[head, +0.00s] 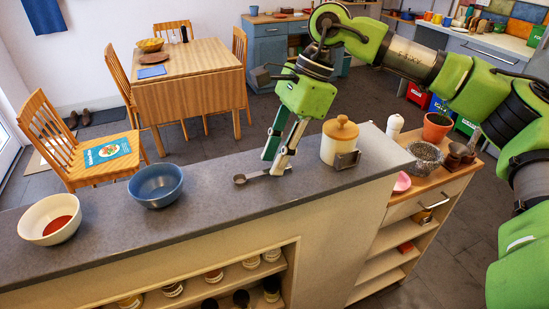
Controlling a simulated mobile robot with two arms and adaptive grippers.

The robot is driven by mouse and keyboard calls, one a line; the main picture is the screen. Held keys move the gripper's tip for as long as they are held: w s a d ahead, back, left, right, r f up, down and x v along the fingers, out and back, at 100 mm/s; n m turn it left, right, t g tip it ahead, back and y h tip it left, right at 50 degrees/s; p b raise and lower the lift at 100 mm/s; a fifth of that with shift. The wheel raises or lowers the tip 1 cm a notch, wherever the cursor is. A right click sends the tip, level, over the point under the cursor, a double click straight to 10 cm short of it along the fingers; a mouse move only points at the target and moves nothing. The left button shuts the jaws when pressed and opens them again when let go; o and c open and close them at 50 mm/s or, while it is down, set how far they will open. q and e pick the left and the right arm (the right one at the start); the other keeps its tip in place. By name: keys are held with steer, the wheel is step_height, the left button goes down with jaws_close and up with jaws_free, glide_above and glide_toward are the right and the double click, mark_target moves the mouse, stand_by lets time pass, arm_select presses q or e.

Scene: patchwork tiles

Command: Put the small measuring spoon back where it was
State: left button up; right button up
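The small measuring spoon (240,179) is a dark metal spoon on the grey counter (225,200). Its round bowl points left and its handle runs right toward my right gripper. My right gripper (272,165) reaches down from above, with its two green and grey fingers apart. Its fingertips are low over the counter at the handle, one on the far side and one on the near side. The fingertips hide part of the handle, and I cannot tell whether they touch it. My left gripper is out of view.
A blue bowl (156,185) and a cream bowl with red contents (42,222) stand left. Counter between the blue bowl and spoon is clear. A lower cabinet (430,190) holds pots.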

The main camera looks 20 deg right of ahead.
steer(key=v, duration=1.1)
steer(key=shift+b, duration=0.45)
steer(key=shift+r, duration=0.1)
